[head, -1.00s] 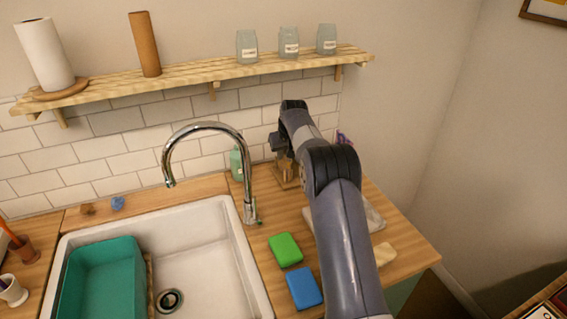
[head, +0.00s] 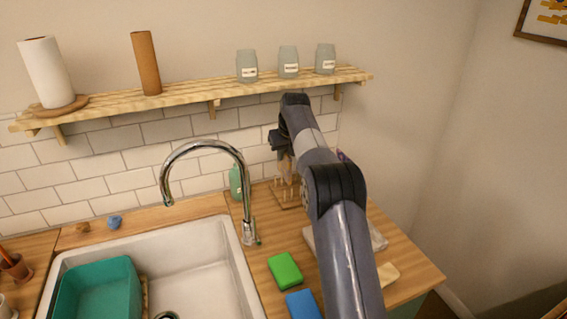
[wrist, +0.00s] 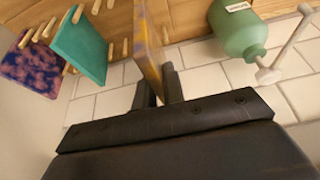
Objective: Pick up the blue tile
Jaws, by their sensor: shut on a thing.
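In the wrist view my gripper (wrist: 159,92) is shut on a thin ochre-yellow tile with greyish streaks (wrist: 148,45), seen nearly edge-on. Its far end runs out of the frame, so I cannot tell whether it still touches the rack. A teal tile (wrist: 79,46) and a purple-blue tile with pink speckles (wrist: 41,66) stand between wooden pegs to its left. No plain blue tile shows. In the head view my gripper (head: 284,160) is small and partly hidden by my arm, over the peg rack (head: 286,196) at the back of the counter.
A green bottle (wrist: 240,32) stands close to the right of my gripper in the wrist view. The tap (head: 246,200) and sink (head: 208,262) lie left of my arm. A green sponge (head: 285,271) and a blue sponge (head: 303,304) lie on the counter. The shelf (head: 200,100) hangs above.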

